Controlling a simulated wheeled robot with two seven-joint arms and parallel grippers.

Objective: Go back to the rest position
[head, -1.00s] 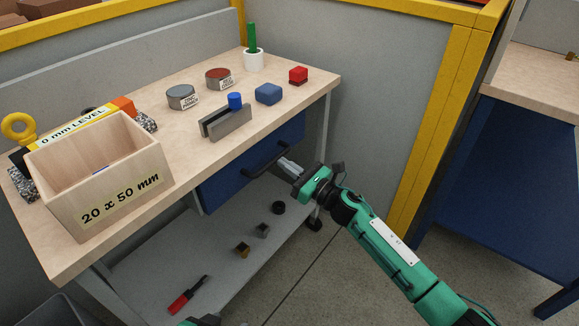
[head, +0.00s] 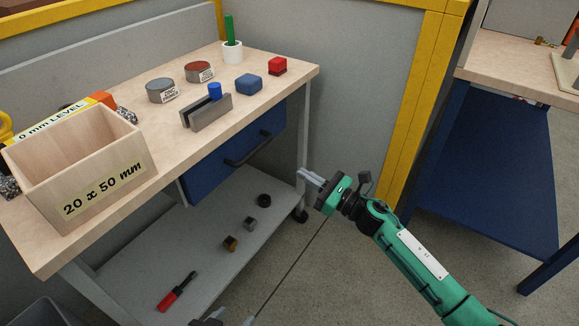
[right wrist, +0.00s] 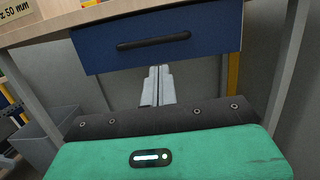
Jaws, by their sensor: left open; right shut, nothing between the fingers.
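My right gripper (head: 304,174) is shut and empty, in the open air to the right of the workbench's blue drawer (head: 212,175). In the right wrist view its fingers (right wrist: 158,72) lie together, below and apart from the black drawer handle (right wrist: 153,41). The drawer looks closed. My left gripper (head: 228,320) only just shows at the bottom edge of the head view. It is open, and most of it is out of the picture.
The workbench top (head: 180,137) carries a wooden box (head: 105,190), tins, a grey channel block and small blocks. The lower shelf (head: 205,215) holds a red-handled tool (head: 176,292) and small parts. Floor is free between the bench and the blue bench (head: 490,170) at right.

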